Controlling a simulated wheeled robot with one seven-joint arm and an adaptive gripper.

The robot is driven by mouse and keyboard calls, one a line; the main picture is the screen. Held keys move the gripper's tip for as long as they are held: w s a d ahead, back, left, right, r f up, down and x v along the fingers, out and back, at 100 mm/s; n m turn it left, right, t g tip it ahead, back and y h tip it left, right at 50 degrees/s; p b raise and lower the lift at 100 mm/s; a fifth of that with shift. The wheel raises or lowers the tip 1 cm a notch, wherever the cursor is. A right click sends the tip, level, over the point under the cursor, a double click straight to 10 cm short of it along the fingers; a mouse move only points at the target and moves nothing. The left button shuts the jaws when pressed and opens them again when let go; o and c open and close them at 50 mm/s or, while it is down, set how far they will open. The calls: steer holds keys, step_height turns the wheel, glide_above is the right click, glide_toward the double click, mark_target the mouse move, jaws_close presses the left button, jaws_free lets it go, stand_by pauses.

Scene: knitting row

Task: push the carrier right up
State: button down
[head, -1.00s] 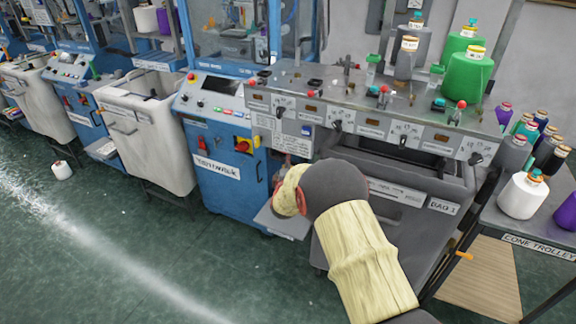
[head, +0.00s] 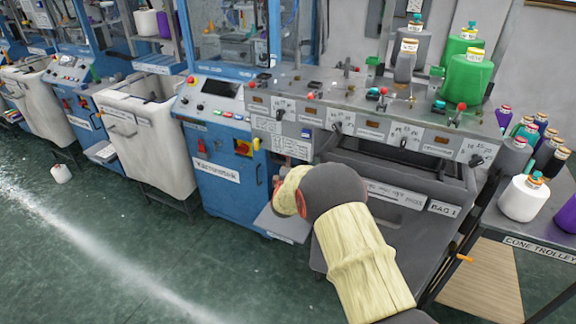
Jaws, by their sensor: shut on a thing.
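My arm, in a pale yellow sleeve (head: 362,258) with a dark grey joint (head: 334,190), reaches in from the bottom right to the front of a grey machine (head: 352,112). A short sleeved part (head: 289,192) beyond the joint points away to the left. My gripper's fingers are hidden behind my arm, as is whatever they touch. The grey machine's top carries small levers with red and teal knobs (head: 383,91). Its front panel has dark knobs (head: 476,160) and labels. I cannot tell which part is the carrier.
Green cones (head: 470,78) and grey cones stand at the back of the machine top. A trolley (head: 530,235) with several cones is at the right. A blue machine (head: 220,168) and white bins (head: 150,150) line the left. The green floor at the lower left is mostly clear.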

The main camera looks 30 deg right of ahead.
stand_by(0.8)
step_height(320, 180, up, 40)
steer(key=p, duration=2.7)
steer(key=shift+f+p, duration=0.25)
steer(key=shift+p, duration=0.15)
steer(key=shift+r, duration=0.1)
steer(key=shift+w+r, duration=0.1)
steer(key=shift+r, duration=0.05)
steer(key=c, duration=2.2)
jaws_free()
steer(key=shift+c, duration=0.2)
steer(key=o, duration=0.4)
steer(key=v, duration=1.2)
